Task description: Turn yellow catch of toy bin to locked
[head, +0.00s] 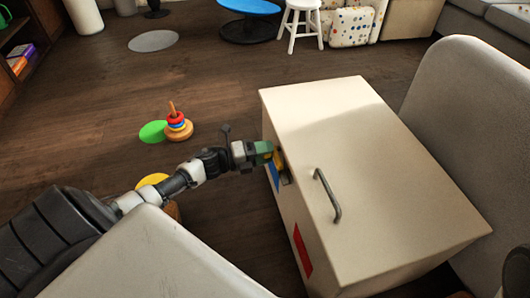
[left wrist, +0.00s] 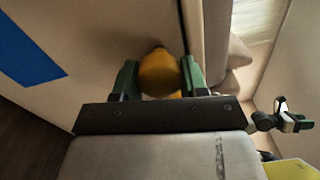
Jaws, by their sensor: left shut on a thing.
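The toy bin (head: 380,170) is a cream box with a grey handle (head: 327,195) on its top. On its left side are a blue patch (head: 273,178) and a red patch (head: 302,251). The yellow catch (head: 281,160) sits on that side near the top edge, partly hidden by my left gripper (head: 271,153). In the left wrist view the rounded yellow catch (left wrist: 158,72) lies between the green fingers of my left gripper (left wrist: 160,78), which is shut on it. The blue patch (left wrist: 25,52) is to its left there.
A grey-white padded surface (head: 150,255) is at the lower left and another (head: 470,110) stands right of the bin. A ring stacker (head: 178,125) and a green disc (head: 153,132) are on the wooden floor.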

